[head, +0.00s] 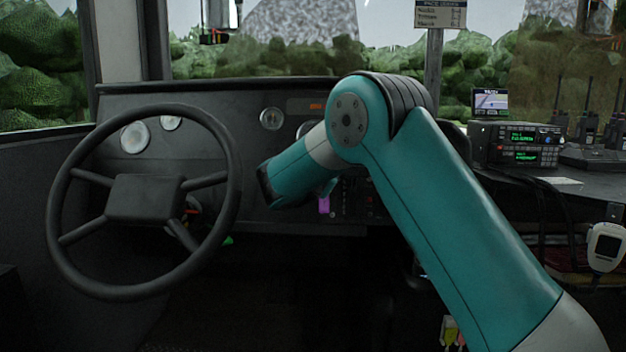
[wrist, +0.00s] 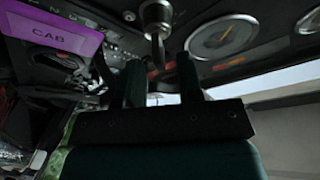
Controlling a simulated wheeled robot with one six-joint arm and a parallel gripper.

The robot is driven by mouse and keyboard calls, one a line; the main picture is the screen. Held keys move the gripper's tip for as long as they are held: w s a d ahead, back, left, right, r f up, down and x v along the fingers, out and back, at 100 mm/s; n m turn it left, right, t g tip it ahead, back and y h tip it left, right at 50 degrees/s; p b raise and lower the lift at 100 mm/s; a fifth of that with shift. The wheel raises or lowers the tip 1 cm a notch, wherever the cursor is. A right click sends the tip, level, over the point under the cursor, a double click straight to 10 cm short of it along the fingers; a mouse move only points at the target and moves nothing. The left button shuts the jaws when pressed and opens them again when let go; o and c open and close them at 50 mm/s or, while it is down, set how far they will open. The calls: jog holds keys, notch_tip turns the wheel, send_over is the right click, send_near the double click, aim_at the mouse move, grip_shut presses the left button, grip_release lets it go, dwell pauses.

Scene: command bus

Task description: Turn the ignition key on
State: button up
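In the wrist view, a dark round switch or lock barrel (wrist: 156,14) with a thin metal stem below it stands out from the dash. I take it for the ignition, but the key's shape is not clear. My gripper (wrist: 161,72) is open, its two dark fingers apart, with the stem showing just beyond the gap; I see no contact. In the head view my arm hides the fingers and this barrel. A purple tag marked CAB (wrist: 52,36) is at the upper left of the wrist view; it also shows below my wrist in the head view (head: 324,204).
The steering wheel (head: 145,200) stands left of my wrist. A gauge (wrist: 222,38) sits right of the barrel in the wrist view. Radios (head: 515,143) and a hanging microphone (head: 606,246) are at the right. Dark space lies below the dash.

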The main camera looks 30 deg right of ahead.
jog(key=v, duration=1.4)
jog(key=shift+s+a+p, duration=0.2)
jog(key=shift+s+p, duration=0.15)
jog(key=shift+s, duration=0.05)
jog(key=shift+r, duration=0.15)
